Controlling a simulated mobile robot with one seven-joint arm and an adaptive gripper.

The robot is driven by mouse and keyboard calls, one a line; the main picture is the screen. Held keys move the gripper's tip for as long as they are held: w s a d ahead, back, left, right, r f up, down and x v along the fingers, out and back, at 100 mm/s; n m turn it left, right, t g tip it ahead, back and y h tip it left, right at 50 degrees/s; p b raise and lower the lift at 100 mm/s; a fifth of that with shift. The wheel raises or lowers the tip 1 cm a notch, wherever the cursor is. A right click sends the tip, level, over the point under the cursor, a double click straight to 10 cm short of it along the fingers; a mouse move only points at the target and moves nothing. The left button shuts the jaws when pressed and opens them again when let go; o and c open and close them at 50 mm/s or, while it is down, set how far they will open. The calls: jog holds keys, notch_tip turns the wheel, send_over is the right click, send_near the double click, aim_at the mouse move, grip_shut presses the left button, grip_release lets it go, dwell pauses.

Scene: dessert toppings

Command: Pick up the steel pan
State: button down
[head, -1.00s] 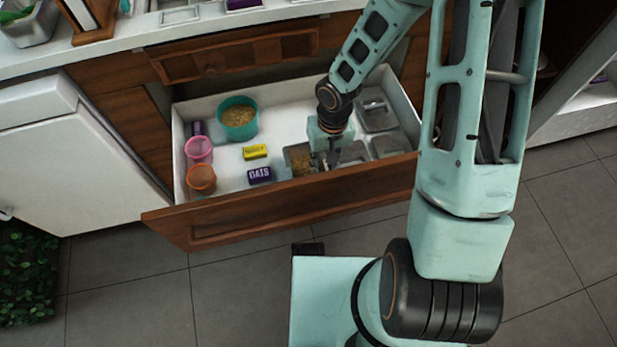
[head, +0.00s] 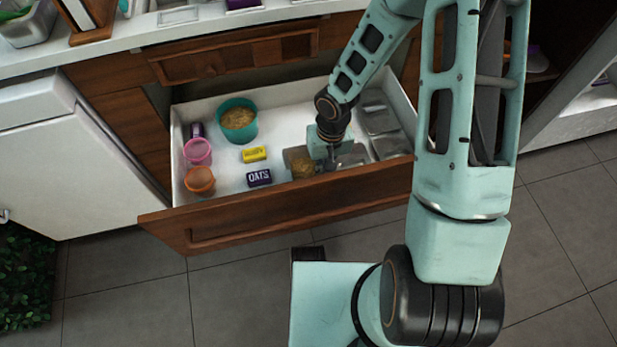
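Several grey steel pans are in the right part of the open drawer. One steel pan (head: 378,113) is at the back right, another (head: 391,145) is in front of it, and one (head: 353,156) is just right of my gripper. A steel pan holding something brown (head: 296,154) is just left of my gripper. My gripper (head: 331,163) is down inside the drawer between these last two pans, pointing downward. Its fingers are small and partly hidden, so I cannot tell whether they touch or hold a pan.
The white drawer has a wooden front (head: 290,212). A teal bowl (head: 238,133), a pink cup (head: 198,151), an orange cup (head: 200,180), a yellow box (head: 254,154) and a purple oats box (head: 259,178) are at its left. The counter (head: 110,50) is above.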

jog(key=shift+r, duration=0.1)
notch_tip(320, 180, up, 28)
jog(key=p, duration=1.1)
jog(key=w+d+r+m+p, duration=0.1)
jog(key=d+r+p, duration=0.2)
jog(key=p, duration=0.7)
jog(key=w+d+r+m+p, duration=0.1)
jog(key=d+r+m+p, duration=0.1)
jog(key=d+p, duration=0.5)
jog(key=r+p, duration=0.1)
jog(key=p, duration=0.3)
jog(key=shift+w+d, duration=0.3)
jog(key=shift+d, duration=0.1)
